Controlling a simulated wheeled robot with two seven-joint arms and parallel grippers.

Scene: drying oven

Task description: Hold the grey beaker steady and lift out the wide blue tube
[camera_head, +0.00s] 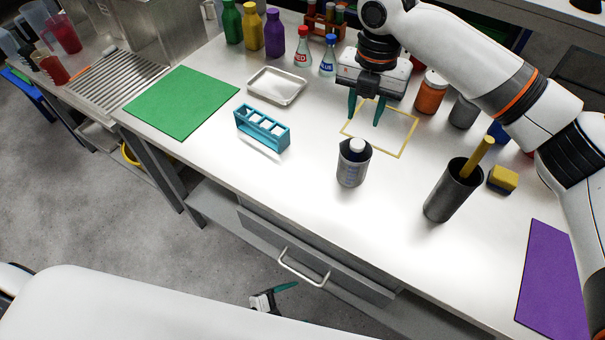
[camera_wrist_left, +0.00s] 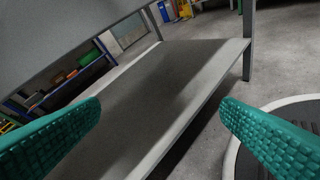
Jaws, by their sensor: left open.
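The grey beaker (camera_head: 352,175) stands upright on the white bench, near the middle of its front part. A white-capped object (camera_head: 357,146) stands inside it; its body is mostly hidden by the beaker wall, so I cannot make out a blue tube. My right gripper (camera_head: 365,113) is above the bench behind the beaker, its green fingers apart and empty. My left gripper (camera_head: 284,288) is low in front of the bench, below its top. In the left wrist view its fingers (camera_wrist_left: 160,125) are wide apart with nothing between them.
A dark cup (camera_head: 440,202) with a yellow stick and a yellow-blue sponge (camera_head: 503,179) stand right of the beaker. A blue rack (camera_head: 262,130) and metal tray (camera_head: 277,86) are left. A yellow outline (camera_head: 402,150) lies behind. The drawer handle (camera_head: 303,270) juts out near my left gripper.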

